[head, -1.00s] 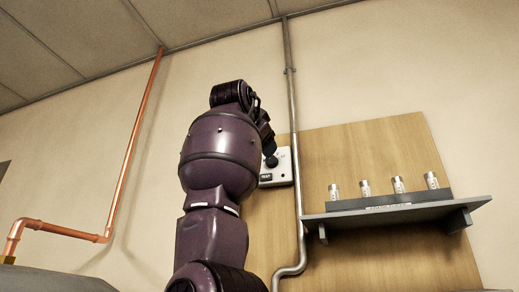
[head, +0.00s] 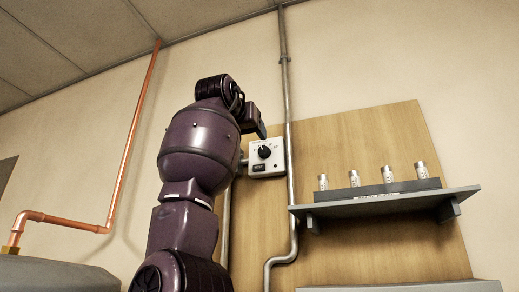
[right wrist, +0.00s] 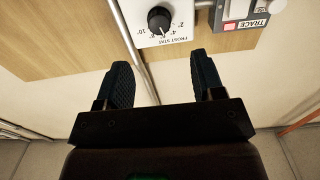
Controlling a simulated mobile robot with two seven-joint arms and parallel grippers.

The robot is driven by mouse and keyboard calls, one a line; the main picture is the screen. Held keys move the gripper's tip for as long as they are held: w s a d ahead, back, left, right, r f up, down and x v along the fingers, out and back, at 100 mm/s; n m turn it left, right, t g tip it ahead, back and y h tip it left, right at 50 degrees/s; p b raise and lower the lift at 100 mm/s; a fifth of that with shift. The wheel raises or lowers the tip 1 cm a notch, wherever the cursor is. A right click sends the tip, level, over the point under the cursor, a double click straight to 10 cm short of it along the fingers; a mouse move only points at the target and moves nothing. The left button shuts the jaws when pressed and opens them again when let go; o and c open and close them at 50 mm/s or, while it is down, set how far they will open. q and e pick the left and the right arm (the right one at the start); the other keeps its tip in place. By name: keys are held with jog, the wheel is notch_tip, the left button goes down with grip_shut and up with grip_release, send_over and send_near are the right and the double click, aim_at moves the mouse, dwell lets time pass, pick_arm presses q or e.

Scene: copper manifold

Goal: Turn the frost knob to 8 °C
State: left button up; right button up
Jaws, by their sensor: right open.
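The frost knob (head: 264,152) is a round black dial with a pale mark on a white control box (head: 277,164) on the wall. In the right wrist view the knob (right wrist: 159,20) appears upside down on its plate, with temperature numbers around it and the words FROST STAT. I cannot tell exactly which number its mark points to. My right gripper (right wrist: 161,62) is open and empty; its two dark fingers stand apart, clear of the knob. In the head view the right gripper (head: 258,127) is just above and left of the knob. My left gripper is out of view.
A vertical grey pipe (head: 287,90) runs close to the box's right side. A grey shelf (head: 390,204) with several small metal cylinders is further right. A box labelled TRACE (right wrist: 235,12) sits beside the frost plate in the wrist view. A copper pipe (head: 133,125) is at left.

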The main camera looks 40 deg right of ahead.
aim_at(263, 151)
jog(key=p+x, duration=0.2)
jog(key=x, duration=0.6)
jog(key=shift+d, duration=0.15)
jog(key=shift+w+d, duration=0.35)
jog(key=shift+d, duration=0.25)
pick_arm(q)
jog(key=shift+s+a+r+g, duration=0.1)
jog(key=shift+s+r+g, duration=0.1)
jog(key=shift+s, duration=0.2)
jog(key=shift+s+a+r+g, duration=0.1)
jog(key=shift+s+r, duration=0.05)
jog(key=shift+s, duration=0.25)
pick_arm(e)
jog(key=c, duration=0.9)
